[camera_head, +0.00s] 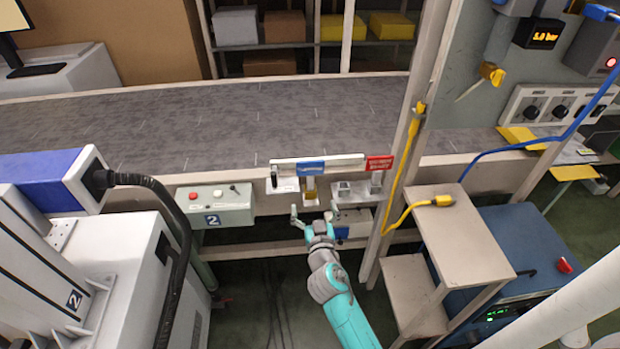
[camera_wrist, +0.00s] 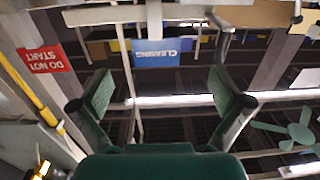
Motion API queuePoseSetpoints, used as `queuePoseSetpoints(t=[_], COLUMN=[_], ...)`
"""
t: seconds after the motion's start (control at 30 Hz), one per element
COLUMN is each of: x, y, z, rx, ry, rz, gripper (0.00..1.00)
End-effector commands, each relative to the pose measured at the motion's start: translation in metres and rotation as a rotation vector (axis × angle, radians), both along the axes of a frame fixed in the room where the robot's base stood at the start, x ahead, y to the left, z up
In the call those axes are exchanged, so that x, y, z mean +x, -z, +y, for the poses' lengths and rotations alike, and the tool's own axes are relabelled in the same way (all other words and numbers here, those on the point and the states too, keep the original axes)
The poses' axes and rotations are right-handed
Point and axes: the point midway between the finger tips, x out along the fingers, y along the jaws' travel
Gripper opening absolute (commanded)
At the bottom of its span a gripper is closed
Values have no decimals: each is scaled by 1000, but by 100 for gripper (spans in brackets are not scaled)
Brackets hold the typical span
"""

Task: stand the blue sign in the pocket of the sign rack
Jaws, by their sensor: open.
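The blue sign (camera_head: 311,168) stands upright in front of the pale rail of the conveyor, with a yellowish part below it. In the wrist view the blue sign (camera_wrist: 155,52) appears upside down, lettered "CLEANING", ahead of and between my fingers. My gripper (camera_head: 314,209) is open and empty, below and in front of the sign, apart from it. Both green fingers show spread in the wrist view (camera_wrist: 165,90). A grey metal block (camera_head: 346,192) right of the blue sign looks like the sign rack; its pocket is too small to make out.
A red "DO NOT START" sign (camera_head: 380,163) stands right of the blue sign, near a post (camera_head: 405,140) with a yellow cable. A control box (camera_head: 214,205) with buttons is at left. A beige step-like stand (camera_head: 462,240) is at right. The conveyor belt (camera_head: 200,125) is bare.

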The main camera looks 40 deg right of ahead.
Motion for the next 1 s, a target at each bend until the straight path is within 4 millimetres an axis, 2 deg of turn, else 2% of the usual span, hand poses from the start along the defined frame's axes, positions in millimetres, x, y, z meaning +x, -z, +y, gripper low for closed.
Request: queuePoseSetpoints(t=[0.2, 0.43, 0.77, 1.0], x=[21, 48, 69, 96], y=[-14, -15, -17, -22], z=[-19, -37, -51, -69], rx=[-4, -5, -4, -4], ry=[37, 37, 37, 36], rz=[-26, -27, -26, -26], gripper=[100, 100, 100, 100])
